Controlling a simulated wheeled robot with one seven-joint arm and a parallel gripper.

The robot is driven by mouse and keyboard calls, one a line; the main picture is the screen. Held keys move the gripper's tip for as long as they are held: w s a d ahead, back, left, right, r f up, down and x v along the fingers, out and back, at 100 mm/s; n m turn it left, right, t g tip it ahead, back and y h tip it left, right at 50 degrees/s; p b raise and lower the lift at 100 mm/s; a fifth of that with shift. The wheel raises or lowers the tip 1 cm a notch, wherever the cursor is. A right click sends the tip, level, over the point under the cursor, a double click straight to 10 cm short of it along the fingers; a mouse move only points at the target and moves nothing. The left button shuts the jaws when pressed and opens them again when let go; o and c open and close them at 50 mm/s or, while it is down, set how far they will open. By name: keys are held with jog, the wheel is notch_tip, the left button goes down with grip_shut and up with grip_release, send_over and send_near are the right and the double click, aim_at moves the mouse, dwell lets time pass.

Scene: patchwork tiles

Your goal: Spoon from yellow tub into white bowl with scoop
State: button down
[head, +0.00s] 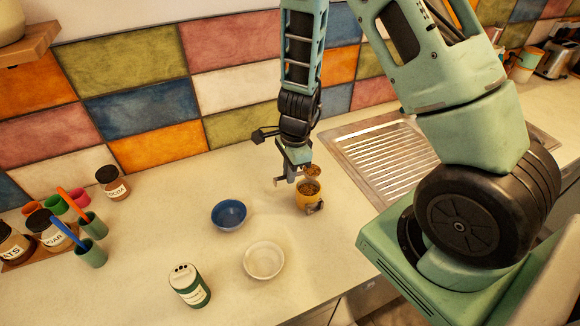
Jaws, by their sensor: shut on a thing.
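My gripper (291,180) is just left of the tub's rim and shut on the scoop (312,171). The scoop's small round end is over the far side of the tub's mouth and looks brown inside. Its handle is mostly hidden by the gripper, and I cannot tell whether it touches the tub. The white bowl (263,260) sits nearer the front, left of the tub, and looks empty.
A blue bowl (229,214) lies between the tub and the left side. A green shaker (189,286) stands front left. Jars and green cups (91,254) holding utensils fill the far left. A ridged metal drainer (385,158) is at right. Counter between tub and white bowl is clear.

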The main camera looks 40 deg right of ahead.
jog(key=shift+a+r+h+p, duration=0.15)
jog(key=shift+r+h+p, duration=0.35)
jog(key=shift+p, duration=1.55)
jog(key=shift+a+f, duration=0.15)
